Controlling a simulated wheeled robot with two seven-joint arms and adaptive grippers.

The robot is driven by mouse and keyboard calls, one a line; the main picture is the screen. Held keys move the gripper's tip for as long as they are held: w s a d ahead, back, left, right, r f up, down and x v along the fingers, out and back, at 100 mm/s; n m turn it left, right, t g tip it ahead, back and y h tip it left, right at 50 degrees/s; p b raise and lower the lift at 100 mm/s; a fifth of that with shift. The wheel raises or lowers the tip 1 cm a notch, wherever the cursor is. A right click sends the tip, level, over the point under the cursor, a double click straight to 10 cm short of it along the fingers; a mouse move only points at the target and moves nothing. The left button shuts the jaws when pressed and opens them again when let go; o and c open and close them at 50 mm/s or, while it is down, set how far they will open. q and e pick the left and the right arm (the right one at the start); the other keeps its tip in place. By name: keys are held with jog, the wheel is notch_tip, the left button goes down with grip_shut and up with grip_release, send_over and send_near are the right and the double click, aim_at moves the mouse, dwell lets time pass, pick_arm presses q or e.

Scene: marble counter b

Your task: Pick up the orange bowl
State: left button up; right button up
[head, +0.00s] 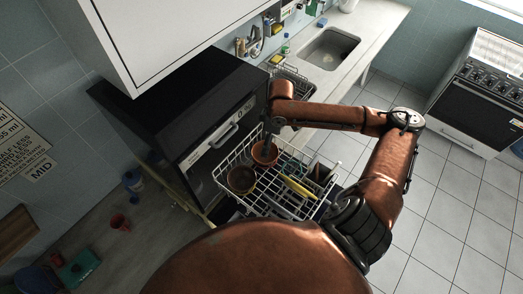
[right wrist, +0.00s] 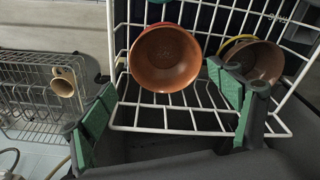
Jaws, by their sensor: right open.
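The orange bowl (right wrist: 166,57) sits in the white wire dish rack (right wrist: 185,131), its orange-brown inside facing the camera in the right wrist view. In the head view the orange bowl (head: 265,153) is near the rack's back edge, partly hidden by my right gripper (head: 268,138). In the right wrist view my right gripper (right wrist: 163,112) is open, with its green-padded fingers apart and nothing between them. The bowl lies beyond the fingertips, roughly in line with the gap. Contact is not visible. My left gripper is out of view.
A second brownish bowl (head: 241,179) with a yellowish rim stands close by in the rack. A yellow utensil (head: 299,187) and other dishes lie farther right. The black dishwasher (head: 185,105) is behind the rack. A wire drainer with a cup (right wrist: 63,84) is at the left.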

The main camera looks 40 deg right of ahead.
jog(key=f, duration=0.2)
jog(key=a+f+p, duration=0.1)
jog(key=f, duration=0.4)
jog(key=shift+w+a, duration=0.2)
jog(key=shift+w, duration=0.2)
jog(key=shift+f, duration=0.3)
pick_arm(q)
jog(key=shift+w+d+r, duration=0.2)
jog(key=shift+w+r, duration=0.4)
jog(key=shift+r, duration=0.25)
pick_arm(e)
jog(key=shift+f, duration=0.15)
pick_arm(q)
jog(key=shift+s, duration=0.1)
pick_arm(e)
jog(key=shift+c, duration=0.2)
jog(key=shift+c, duration=0.8)
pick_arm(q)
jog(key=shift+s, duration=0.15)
pick_arm(e)
jog(key=c, duration=0.7)
